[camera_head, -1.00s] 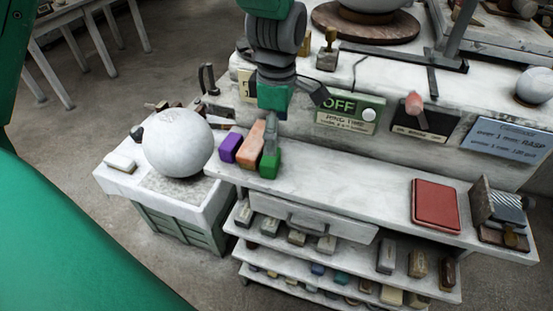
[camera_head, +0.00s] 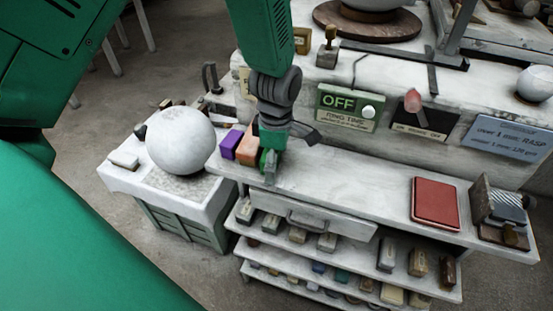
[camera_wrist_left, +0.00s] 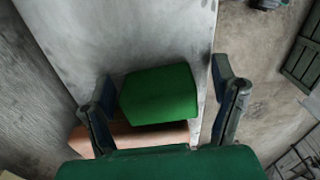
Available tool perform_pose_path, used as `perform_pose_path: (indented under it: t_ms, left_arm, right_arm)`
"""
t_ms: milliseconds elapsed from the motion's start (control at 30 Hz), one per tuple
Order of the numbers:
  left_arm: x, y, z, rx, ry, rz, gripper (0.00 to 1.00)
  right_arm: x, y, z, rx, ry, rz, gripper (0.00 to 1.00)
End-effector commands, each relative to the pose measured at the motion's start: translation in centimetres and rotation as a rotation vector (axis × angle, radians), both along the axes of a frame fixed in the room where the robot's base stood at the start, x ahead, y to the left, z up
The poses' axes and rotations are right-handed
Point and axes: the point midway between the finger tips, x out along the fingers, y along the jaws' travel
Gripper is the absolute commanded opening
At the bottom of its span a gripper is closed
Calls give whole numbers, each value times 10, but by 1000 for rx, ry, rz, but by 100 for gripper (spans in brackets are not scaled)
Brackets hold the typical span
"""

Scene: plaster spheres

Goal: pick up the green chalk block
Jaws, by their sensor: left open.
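The green chalk block (camera_wrist_left: 160,94) lies on the pale shelf top. In the left wrist view it is between the two fingers of my left gripper (camera_wrist_left: 164,84), with a gap at the right finger. In the head view the block (camera_head: 265,160) is partly hidden by my left gripper (camera_head: 268,166), which is open and low over it. An orange block (camera_head: 249,143) stands right beside the green one, and a purple block (camera_head: 230,146) is left of that. My right gripper is not in view.
A white plaster sphere (camera_head: 181,140) rests on the side stand at left. A red book-like object (camera_head: 435,203) lies farther right on the shelf top. An OFF sign (camera_head: 346,106) is on the raised wall behind. The shelf top between is clear.

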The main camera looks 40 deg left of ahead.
Motion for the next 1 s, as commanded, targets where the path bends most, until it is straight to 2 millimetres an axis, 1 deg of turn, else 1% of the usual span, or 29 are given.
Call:
perform_pose_path:
  t_ms: [33,67,100,167,200,533,567,767,867,1000]
  left_arm:
    - [0,2,0,-3,1,3,80]
    - [0,3,-1,-4,1,3,70]
    - [0,4,-1,-5,1,3,56]
    - [0,6,-2,-7,2,3,34]
    - [0,6,-2,-7,2,3,21]
    - [-1,2,-2,0,6,3,21]
    - [0,1,-2,0,6,3,16]
    - [-1,0,-1,0,6,2,16]
    - [0,1,8,-1,3,2,16]
    - [0,1,35,-1,-1,2,16]
  right_arm:
    - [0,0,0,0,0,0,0]
    - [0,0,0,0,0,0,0]
    - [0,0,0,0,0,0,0]
    - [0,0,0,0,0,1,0]
    - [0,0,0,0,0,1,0]
    - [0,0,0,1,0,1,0]
    - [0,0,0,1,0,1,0]
    - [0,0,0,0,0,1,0]
    - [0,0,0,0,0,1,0]
    - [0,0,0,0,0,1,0]
